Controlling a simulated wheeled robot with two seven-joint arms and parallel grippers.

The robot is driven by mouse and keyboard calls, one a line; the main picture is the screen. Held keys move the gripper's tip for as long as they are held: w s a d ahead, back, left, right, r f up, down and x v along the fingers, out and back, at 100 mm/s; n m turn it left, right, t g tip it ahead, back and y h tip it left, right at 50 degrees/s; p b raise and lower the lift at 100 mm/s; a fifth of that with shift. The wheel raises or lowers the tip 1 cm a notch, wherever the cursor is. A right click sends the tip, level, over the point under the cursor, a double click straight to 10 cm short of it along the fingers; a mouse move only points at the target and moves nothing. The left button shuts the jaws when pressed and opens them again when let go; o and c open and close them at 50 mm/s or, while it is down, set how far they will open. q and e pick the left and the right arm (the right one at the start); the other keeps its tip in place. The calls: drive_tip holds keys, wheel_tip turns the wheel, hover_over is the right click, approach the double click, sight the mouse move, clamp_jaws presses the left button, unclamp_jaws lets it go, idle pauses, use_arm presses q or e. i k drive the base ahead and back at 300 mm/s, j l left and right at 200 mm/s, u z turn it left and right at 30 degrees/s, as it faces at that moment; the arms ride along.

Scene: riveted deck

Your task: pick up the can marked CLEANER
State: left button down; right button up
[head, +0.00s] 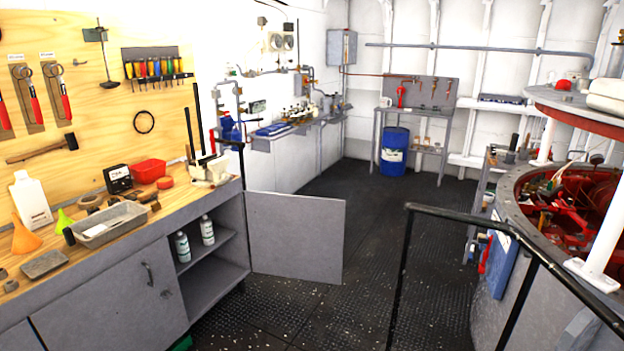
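No can with a readable CLEANER mark shows; the labels are too small to read. A white plastic bottle (31,202) with a label stands on the workbench at the far left. Neither of my grippers is in view.
The grey cabinet door (297,238) stands swung open into the aisle. A black handrail (470,217) crosses the right foreground before the red machinery (575,205). A blue drum (394,152) stands at the back. The dark floor (350,270) between is free.

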sight(205, 222)
drive_tip(key=i+u, duration=0.25)
drive_tip(key=i, duration=0.2)
drive_tip(key=i+l+u, duration=0.1)
drive_tip(key=i+u, duration=0.15)
drive_tip(key=i, duration=0.2)
drive_tip(key=i+l+u, duration=0.2)
drive_tip(key=i, duration=0.25)
drive_tip(key=i+l+u, duration=0.25)
drive_tip(key=i, duration=0.15)
